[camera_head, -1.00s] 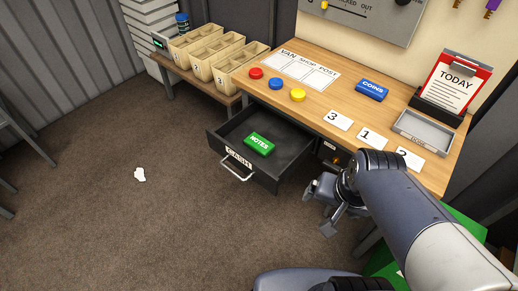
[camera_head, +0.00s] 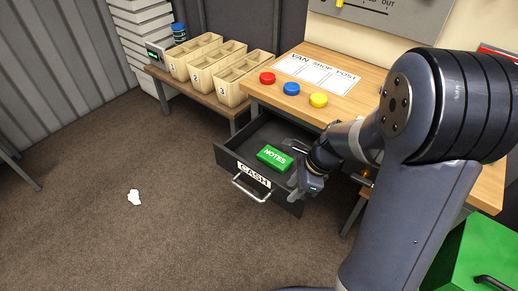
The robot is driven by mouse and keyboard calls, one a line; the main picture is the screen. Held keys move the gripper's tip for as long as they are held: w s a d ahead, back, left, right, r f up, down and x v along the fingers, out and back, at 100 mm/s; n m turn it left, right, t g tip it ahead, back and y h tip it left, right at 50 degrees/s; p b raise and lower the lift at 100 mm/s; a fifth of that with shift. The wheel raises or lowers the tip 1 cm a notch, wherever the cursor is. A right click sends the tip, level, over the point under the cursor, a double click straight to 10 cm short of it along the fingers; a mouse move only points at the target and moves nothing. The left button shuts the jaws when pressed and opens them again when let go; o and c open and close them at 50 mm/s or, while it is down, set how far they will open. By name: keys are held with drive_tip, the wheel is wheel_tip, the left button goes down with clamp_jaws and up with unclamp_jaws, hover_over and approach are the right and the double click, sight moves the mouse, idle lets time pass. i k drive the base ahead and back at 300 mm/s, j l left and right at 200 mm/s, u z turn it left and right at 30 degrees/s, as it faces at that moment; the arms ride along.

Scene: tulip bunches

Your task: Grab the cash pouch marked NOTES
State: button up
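The green cash pouch marked NOTES (camera_head: 274,157) lies flat in the open black drawer labelled CASH (camera_head: 231,163), below the wooden desk. My gripper (camera_head: 295,171) is at the drawer's right side, just right of the pouch. Its fingers look spread, one toward the back and one toward the front, with nothing seen between them. The pouch's label is in full view. I cannot tell how high the fingers are above the drawer floor. My arm hides the right part of the desk.
The desk (camera_head: 268,94) carries red (camera_head: 267,78), blue (camera_head: 291,89) and yellow (camera_head: 318,100) discs. Numbered bins (camera_head: 238,92) stand on a low bench to the left. A green box (camera_head: 472,255) is at lower right. A white scrap (camera_head: 134,197) lies on open floor.

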sight(273, 158)
drive_tip(key=i+j+z, duration=0.15)
drive_tip(key=j, duration=0.2)
drive_tip(key=i+j+z, duration=0.15)
drive_tip(key=j, duration=0.2)
drive_tip(key=i+j+z, duration=0.2)
drive_tip(key=j, duration=0.15)
drive_tip(key=j+z, duration=0.15)
drive_tip(key=j, duration=0.2)
drive_tip(key=z, duration=0.5)
